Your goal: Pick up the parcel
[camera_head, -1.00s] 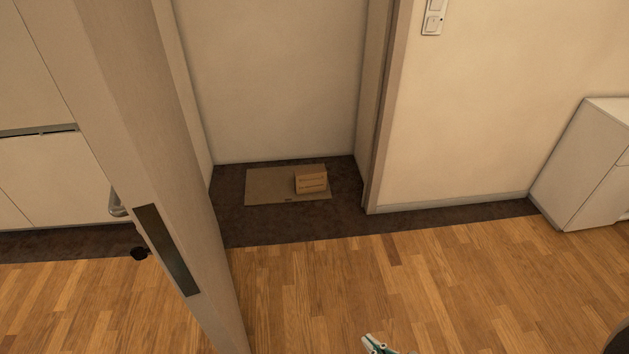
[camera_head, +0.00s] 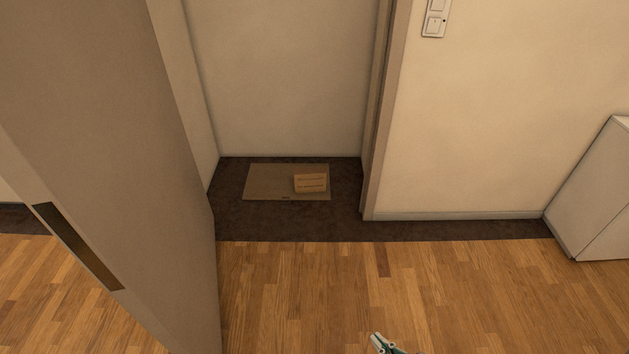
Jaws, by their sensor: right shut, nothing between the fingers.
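The parcel (camera_head: 311,183) is a small brown cardboard box. It lies on the right part of a beige doormat (camera_head: 268,182), on the dark floor beyond the open doorway. My right gripper (camera_head: 377,338) shows at the bottom edge of the head view, well short of the parcel and apart from it. It is shut and empty. Only its tip end shows; the rest is cut off by the frame. My left gripper is out of view.
An open door (camera_head: 110,150) stands at the left, its edge with the lock plate toward me. The door frame (camera_head: 375,130) bounds the opening on the right. A white cabinet (camera_head: 598,200) stands at the far right. The wooden floor (camera_head: 310,290) before the doorway is clear.

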